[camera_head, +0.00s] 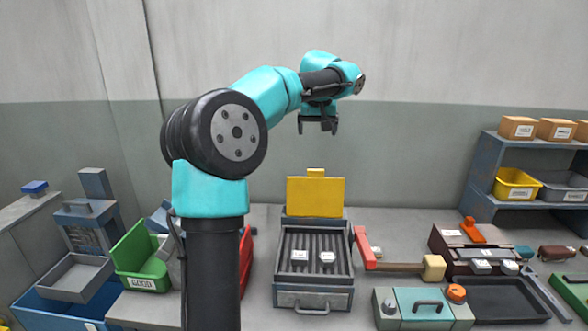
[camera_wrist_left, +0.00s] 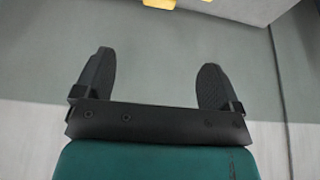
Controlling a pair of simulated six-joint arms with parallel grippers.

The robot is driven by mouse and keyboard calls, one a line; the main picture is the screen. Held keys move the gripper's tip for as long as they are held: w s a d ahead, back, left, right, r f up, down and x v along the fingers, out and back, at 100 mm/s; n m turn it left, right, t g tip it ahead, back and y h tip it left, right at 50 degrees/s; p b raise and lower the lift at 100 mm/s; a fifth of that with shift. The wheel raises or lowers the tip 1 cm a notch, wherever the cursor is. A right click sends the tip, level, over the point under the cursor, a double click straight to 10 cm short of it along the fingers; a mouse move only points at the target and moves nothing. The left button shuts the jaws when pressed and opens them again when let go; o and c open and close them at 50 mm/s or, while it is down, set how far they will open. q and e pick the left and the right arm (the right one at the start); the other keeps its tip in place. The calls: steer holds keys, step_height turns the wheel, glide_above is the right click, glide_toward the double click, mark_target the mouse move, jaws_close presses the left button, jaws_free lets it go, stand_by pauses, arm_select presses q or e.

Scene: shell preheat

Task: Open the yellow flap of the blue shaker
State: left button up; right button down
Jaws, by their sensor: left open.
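A yellow flap (camera_head: 316,197) with a small tab on its top edge stands upright at the back of a grey-blue box (camera_head: 313,299), which I take for the shaker. The box has a dark ridged top and a front handle. Two small pale labelled pieces (camera_head: 299,255) (camera_head: 327,257) lie on the ridges. My left gripper (camera_head: 317,127) is open and empty, pointing down, and appears above the flap in the head view. Its spread fingers also show in the left wrist view (camera_wrist_left: 157,62), with nothing between them. My right gripper is not in view.
A teal case (camera_head: 424,309) stands in front right, beside a black tray (camera_head: 498,299). A green bin (camera_head: 139,257) is at left. Shelves with boxes (camera_head: 517,127) stand at right. The wall is behind.

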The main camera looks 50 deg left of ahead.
mark_target(316, 170)
arm_select(q)
steer(key=shift+w+f, duration=0.1)
stand_by(0.3)
steer(key=x, duration=1.7)
steer(key=shift+a, duration=0.1)
steer(key=shift+c, duration=0.3)
steer(key=c, duration=1.2)
